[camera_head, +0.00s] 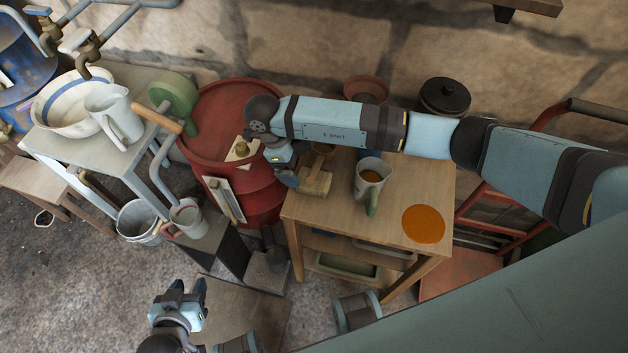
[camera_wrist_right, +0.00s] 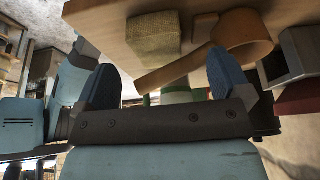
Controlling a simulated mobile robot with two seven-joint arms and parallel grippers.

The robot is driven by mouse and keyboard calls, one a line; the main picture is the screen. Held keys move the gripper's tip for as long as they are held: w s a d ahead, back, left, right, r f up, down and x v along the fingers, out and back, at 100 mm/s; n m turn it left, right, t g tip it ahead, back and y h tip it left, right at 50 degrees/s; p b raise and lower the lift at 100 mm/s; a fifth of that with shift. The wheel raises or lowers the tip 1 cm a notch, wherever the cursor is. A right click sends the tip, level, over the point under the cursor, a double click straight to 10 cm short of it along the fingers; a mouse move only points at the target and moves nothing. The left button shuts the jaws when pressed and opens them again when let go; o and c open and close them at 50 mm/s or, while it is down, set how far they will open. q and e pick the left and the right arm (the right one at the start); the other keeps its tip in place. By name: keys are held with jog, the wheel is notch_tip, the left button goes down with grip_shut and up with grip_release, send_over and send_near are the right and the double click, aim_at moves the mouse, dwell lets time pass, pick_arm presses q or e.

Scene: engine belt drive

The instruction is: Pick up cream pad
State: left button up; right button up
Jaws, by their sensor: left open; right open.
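The cream pad (camera_head: 315,186), a thick block, lies on the small wooden table near its left edge. It also shows at the top of the right wrist view (camera_wrist_right: 153,38). My right gripper (camera_head: 287,174) is open beside the table's left edge, just left of the pad and apart from it. In the right wrist view its two blue fingers (camera_wrist_right: 165,82) stand wide apart with nothing gripped; the pad is beyond them. My left gripper (camera_head: 187,292) is open and empty, low at the lower left, away from the table.
A wooden scoop (camera_head: 322,156) lies close behind the pad; its handle (camera_wrist_right: 172,73) crosses the right wrist view. A mug (camera_head: 371,182) and an orange disc (camera_head: 424,224) are on the table. A red barrel (camera_head: 268,194) stands left of the table.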

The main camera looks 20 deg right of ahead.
aim_at(305, 177)
jog(key=shift+s+x, duration=0.15)
jog(key=shift+x, duration=1.2)
jog(key=shift+s+x, duration=0.15)
jog(key=shift+x, duration=1.15)
jog(key=shift+a, duration=0.15)
jog(key=c, duration=1)
